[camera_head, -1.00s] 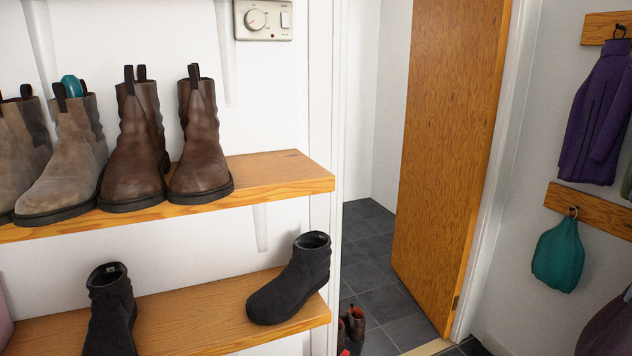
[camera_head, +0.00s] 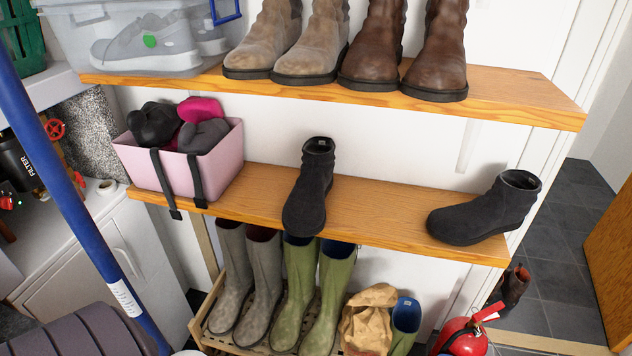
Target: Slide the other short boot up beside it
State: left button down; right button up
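Two short black boots stand upright on the middle wooden shelf (camera_head: 385,218). One short boot (camera_head: 311,188) is near the shelf's middle, its toe pointing to the front edge. The other short boot (camera_head: 485,210) is at the shelf's right end, its toe pointing left. A wide stretch of bare shelf lies between them. Neither of my grippers shows in the head view.
A pink bin (camera_head: 192,160) with dark and pink items and hanging black straps fills the shelf's left end. Brown boots (camera_head: 437,50) stand on the upper shelf (camera_head: 520,97). Green wellies (camera_head: 326,295) stand below. A blue pole (camera_head: 75,195) rises at left.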

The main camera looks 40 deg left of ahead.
aim_at(303, 213)
jog(key=u, duration=1.65)
